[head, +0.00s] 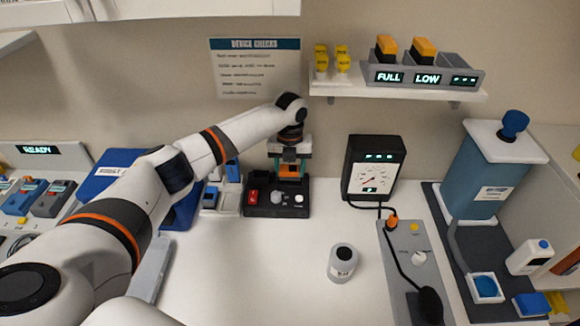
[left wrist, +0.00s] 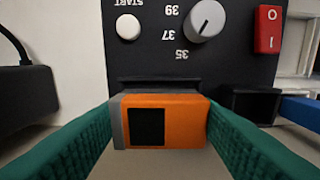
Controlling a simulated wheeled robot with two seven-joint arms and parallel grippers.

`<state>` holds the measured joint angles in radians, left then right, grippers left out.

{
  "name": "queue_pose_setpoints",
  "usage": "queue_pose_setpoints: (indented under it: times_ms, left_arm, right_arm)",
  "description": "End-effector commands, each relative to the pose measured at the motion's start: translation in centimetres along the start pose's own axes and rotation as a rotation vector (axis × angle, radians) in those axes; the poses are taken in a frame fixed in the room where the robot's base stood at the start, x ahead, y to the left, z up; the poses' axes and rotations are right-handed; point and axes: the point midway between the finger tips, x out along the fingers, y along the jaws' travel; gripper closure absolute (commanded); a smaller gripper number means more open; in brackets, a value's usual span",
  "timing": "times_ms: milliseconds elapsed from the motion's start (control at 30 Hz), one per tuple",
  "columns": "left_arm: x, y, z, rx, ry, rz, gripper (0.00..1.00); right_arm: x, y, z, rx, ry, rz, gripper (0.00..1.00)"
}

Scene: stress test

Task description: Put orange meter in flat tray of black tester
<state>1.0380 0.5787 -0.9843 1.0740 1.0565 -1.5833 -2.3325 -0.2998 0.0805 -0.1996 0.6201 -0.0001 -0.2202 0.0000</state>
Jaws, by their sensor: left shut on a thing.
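The black tester (head: 263,208) stands on the counter with a red switch, a grey knob and a white button on its panel. Its panel (left wrist: 150,55) appears upside down in the left wrist view, with START and 35, 37, 39 marks. My left gripper (head: 290,175) points down at the tester's back edge. Its green fingers are shut on the orange meter (left wrist: 182,120), which has a grey end and a dark screen. The meter is beside a dark recess at the panel's edge; I cannot tell whether it touches the tester. My right gripper is out of view.
A blue case (head: 110,175) and a small blue-and-white device stand left of the tester. A black gauge box (head: 358,190) is to its right. A grey jar (head: 342,264) stands on otherwise clear counter in front. A shelf (head: 400,92) holds orange-topped units in a rack.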

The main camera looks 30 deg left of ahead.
Motion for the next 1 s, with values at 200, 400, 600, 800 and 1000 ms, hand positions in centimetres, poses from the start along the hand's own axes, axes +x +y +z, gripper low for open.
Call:
queue_pose_setpoints:
  times_ms: [200, 400, 600, 800, 1000]
  left_arm:
    - [0.6, 0.0, 0.0, 0.0, 0.0, 0.0, 0.69]
    - [1.1, 0.0, 0.0, 0.0, 0.0, 0.0, 0.69]
    - [1.5, 0.0, 0.0, 0.0, 0.001, 0.0, 0.69]
    - [1.5, 0.0, 0.0, 0.0, 0.001, 0.0, 0.69]
    - [1.5, 0.0, 0.0, 0.0, 0.001, 0.0, 0.69]
  right_arm:
    - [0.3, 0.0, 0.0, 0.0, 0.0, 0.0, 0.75]
    - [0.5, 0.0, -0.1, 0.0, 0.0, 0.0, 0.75]
    - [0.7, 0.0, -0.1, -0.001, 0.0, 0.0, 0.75]
    - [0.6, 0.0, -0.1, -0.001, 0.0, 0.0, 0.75]
    - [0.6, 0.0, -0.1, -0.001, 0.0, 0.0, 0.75]
